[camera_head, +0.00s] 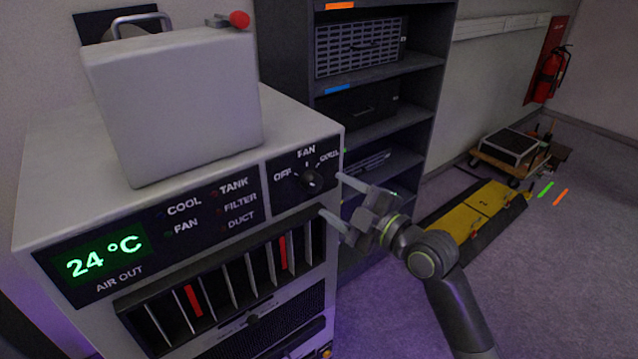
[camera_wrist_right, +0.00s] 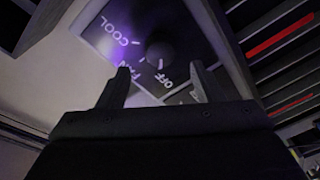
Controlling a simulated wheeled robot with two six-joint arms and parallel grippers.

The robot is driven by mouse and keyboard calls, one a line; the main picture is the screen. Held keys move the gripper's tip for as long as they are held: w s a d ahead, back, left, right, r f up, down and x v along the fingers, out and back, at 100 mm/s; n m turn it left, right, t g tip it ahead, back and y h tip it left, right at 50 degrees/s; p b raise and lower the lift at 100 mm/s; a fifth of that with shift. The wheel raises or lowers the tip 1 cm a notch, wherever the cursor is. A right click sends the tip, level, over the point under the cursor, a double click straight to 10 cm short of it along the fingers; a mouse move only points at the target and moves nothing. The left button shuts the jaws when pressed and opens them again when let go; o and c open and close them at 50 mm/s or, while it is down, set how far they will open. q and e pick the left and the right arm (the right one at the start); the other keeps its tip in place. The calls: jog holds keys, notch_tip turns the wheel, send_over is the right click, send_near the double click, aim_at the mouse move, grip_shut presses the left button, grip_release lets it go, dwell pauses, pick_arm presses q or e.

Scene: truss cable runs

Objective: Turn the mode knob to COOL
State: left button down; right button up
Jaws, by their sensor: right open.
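The mode knob (camera_head: 312,180) is a small dark round knob on the black panel at the upper right of the grey cooling unit's front. OFF is at its left, FAN above and COOL at its upper right. In the right wrist view the knob (camera_wrist_right: 160,52) lies just beyond and between the two spread fingertips (camera_wrist_right: 160,72). My left gripper is not in view.
A green display (camera_head: 104,256) reads 24 °C beside status labels. Slatted vents with red strips (camera_head: 193,301) lie below the knob panel. A pale box (camera_head: 175,105) stands on the unit. A dark shelf rack (camera_head: 415,110) is behind; a yellow cable ramp (camera_head: 470,215) lies on the floor.

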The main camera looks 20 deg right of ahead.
aim_at(316, 185)
jog(key=p+x, duration=0.1)
jog(key=x, duration=0.4)
jog(key=shift+w+a, duration=0.15)
jog(key=shift+w, duration=0.25)
jog(key=c, duration=1)
